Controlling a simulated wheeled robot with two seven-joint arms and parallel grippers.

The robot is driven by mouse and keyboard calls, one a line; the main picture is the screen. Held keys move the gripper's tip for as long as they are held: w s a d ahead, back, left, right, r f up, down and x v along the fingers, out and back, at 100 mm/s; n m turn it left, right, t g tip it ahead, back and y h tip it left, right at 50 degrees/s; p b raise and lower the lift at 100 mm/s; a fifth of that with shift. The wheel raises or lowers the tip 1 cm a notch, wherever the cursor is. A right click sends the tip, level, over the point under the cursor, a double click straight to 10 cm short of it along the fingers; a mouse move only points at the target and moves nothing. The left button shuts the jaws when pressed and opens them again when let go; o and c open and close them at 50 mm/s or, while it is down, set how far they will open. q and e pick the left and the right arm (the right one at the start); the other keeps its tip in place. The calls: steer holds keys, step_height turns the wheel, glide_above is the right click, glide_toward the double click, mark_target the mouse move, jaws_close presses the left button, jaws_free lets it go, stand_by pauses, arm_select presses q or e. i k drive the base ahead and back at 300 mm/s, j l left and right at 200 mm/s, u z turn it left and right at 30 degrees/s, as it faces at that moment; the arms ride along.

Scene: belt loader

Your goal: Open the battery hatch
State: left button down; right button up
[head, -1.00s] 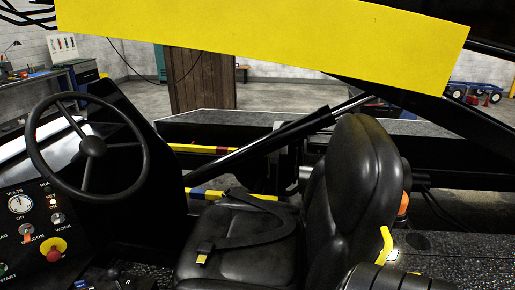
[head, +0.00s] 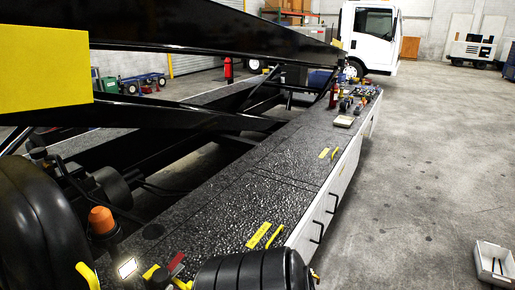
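The black textured side deck (head: 215,190) of the belt loader runs from lower left to upper right. Thin seams mark flush panels in it that look closed. I cannot tell which panel is the battery hatch, as the labels are too small to read. Neither of my grippers is in view.
Black boom beams (head: 200,30) cross the upper left. The black seat back (head: 35,220) and an orange beacon (head: 102,220) are at lower left. Tools and a red extinguisher (head: 334,95) are at the deck's far end. A grey bin (head: 495,262) stands on open floor at right.

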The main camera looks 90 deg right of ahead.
mark_target(310, 156)
steer(key=z, duration=3.2)
steer(key=i+l+z, duration=0.15)
steer(key=l, duration=0.25)
steer(key=i+l+z, duration=0.15)
steer(key=l, duration=0.25)
steer(key=i+l+z, duration=0.1)
steer(key=i+l, duration=0.2)
steer(key=i+l+z, duration=0.15)
steer(key=i, duration=0.4)
steer(key=i+l+z, duration=0.1)
steer(key=i+l, duration=0.2)
steer(key=i+l+z, duration=0.1)
steer(key=i, duration=0.45)
steer(key=i+u, duration=0.2)
steer(key=i, duration=0.35)
steer(key=i+l+u, duration=0.2)
steer(key=i, duration=0.35)
steer(key=i+l+u, duration=0.2)
steer(key=i, duration=0.35)
